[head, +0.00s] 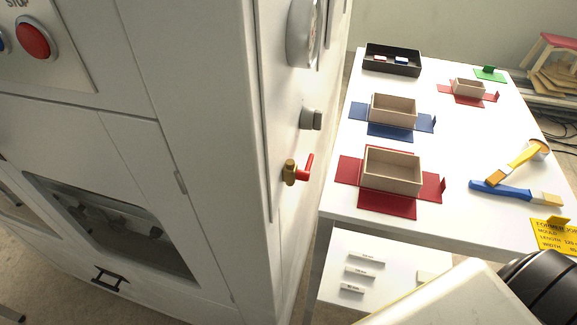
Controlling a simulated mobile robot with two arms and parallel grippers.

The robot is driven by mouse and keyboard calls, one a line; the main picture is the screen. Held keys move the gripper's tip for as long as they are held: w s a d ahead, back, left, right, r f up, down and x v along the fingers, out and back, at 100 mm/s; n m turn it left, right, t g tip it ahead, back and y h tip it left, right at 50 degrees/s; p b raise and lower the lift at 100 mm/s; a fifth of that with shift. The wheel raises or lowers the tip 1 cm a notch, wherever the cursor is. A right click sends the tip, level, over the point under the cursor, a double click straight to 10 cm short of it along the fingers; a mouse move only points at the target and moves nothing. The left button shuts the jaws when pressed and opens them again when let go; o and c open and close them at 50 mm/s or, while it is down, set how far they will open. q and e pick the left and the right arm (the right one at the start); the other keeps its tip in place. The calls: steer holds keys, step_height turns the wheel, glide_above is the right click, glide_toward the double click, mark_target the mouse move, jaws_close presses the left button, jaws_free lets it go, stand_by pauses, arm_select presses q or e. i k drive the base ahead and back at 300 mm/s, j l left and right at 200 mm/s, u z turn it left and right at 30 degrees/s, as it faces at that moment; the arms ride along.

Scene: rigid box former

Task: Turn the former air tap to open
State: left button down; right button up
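The air tap (291,172) is a small brass valve body on the narrow side face of the white machine. Its red lever (308,167) stands up and tilts slightly to the right. A grey knob or regulator (311,119) sits above it, and a round gauge (304,32) is higher still. Neither gripper shows in the head view. A white and black part of my own arm fills the bottom right corner, apart from the tap.
Right of the tap, a white table (460,140) holds open boxes on red and blue blanks, a black tray (392,60), brushes (515,192) and a yellow card (553,234). A lower shelf (345,250) holds small labelled blocks. A red stop button (33,39) is on the machine's front.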

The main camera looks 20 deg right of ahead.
mark_target(302, 175)
steer(key=z, duration=0.85)
